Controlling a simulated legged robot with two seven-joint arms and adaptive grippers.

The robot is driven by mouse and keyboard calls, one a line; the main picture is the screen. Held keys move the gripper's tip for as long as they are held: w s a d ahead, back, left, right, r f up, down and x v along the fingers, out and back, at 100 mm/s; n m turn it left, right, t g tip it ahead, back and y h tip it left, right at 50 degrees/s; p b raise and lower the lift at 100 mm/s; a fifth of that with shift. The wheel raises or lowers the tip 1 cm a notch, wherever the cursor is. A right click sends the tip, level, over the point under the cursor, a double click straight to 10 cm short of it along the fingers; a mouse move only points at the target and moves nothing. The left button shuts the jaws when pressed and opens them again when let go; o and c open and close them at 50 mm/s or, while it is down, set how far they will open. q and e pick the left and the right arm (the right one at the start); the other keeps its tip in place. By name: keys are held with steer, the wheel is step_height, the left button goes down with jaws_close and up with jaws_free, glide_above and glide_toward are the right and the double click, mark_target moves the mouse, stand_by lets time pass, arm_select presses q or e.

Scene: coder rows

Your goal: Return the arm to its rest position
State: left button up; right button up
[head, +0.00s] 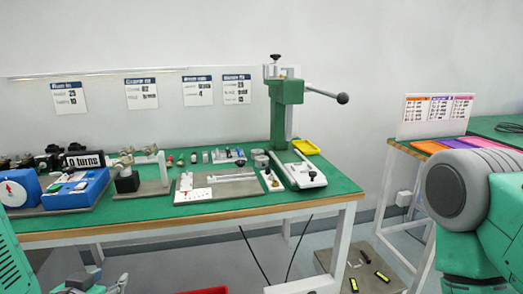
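My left arm, in teal, comes in at the lower left edge of the head view. Its gripper (97,286) shows only as small dark and teal parts at the bottom edge, low in front of the green bench (150,208). Most of it is cut off, so I cannot tell whether it is open or shut. My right arm, teal with a large grey joint, fills the right edge close to the camera. My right gripper is out of the picture.
A green lever press (286,115) stands at the bench's right end beside a yellow tray (306,147). Blue fixtures (77,193) and small parts cover the bench. A second table (398,147) with coloured sheets stands at right. A low board (365,270) lies on the floor between.

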arm_select(q)
steer(key=s+d+f+g+p, duration=0.1)
steer(key=s+f+g, duration=0.3)
steer(key=s, duration=0.5)
steer(key=s+d+f+g+p, duration=0.1)
steer(key=s+f+g+p, duration=0.1)
steer(key=s+f+g, duration=0.2)
steer(key=s+d+f+g+h+p, duration=0.1)
steer(key=s+f+g, duration=0.3)
steer(key=s+f, duration=0.4)
steer(key=s+p, duration=0.1)
steer(key=s, duration=0.5)
steer(key=shift+d+f, duration=0.15)
steer(key=shift+f, duration=0.15)
